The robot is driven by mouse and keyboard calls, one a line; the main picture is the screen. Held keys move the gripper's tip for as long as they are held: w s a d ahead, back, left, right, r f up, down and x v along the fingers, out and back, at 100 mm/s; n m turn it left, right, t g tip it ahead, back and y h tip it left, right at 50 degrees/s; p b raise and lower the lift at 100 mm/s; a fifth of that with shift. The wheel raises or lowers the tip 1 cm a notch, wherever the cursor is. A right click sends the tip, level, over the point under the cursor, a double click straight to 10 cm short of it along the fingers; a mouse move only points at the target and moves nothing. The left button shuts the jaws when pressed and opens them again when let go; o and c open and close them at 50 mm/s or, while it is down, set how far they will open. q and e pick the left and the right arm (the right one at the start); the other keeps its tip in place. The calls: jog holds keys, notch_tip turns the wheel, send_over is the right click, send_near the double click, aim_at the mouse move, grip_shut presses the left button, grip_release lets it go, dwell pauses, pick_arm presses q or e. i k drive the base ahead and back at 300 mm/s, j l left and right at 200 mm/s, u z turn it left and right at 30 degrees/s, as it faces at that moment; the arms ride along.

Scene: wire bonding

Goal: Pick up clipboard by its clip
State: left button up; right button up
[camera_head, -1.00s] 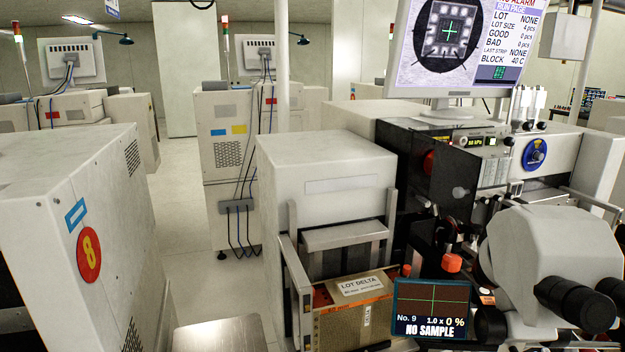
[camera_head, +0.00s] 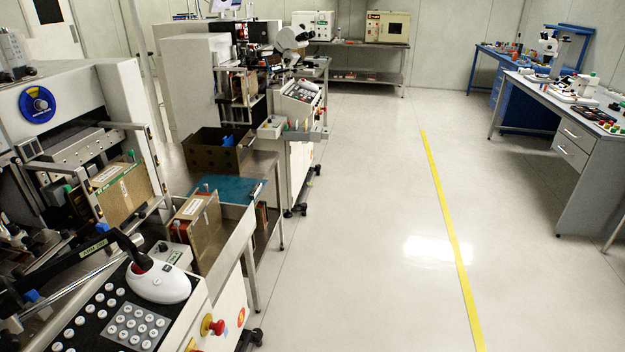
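A flat teal board (camera_head: 226,188), which looks like the clipboard, lies on a metal cart beside the machine at left centre. A cardboard magazine stands close in front of the board. Neither of my grippers is in view.
A brown open box (camera_head: 212,150) with something blue in it stands behind the board. A control panel with a white joystick (camera_head: 158,281) fills the lower left. The floor (camera_head: 360,220) right of the machines is clear, crossed by a yellow line (camera_head: 446,225).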

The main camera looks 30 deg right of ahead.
aim_at(240, 190)
jog(key=l+z, duration=0.2)
jog(key=i+l+u, duration=0.2)
jog(key=i+l, duration=0.45)
jog(key=l, duration=0.15)
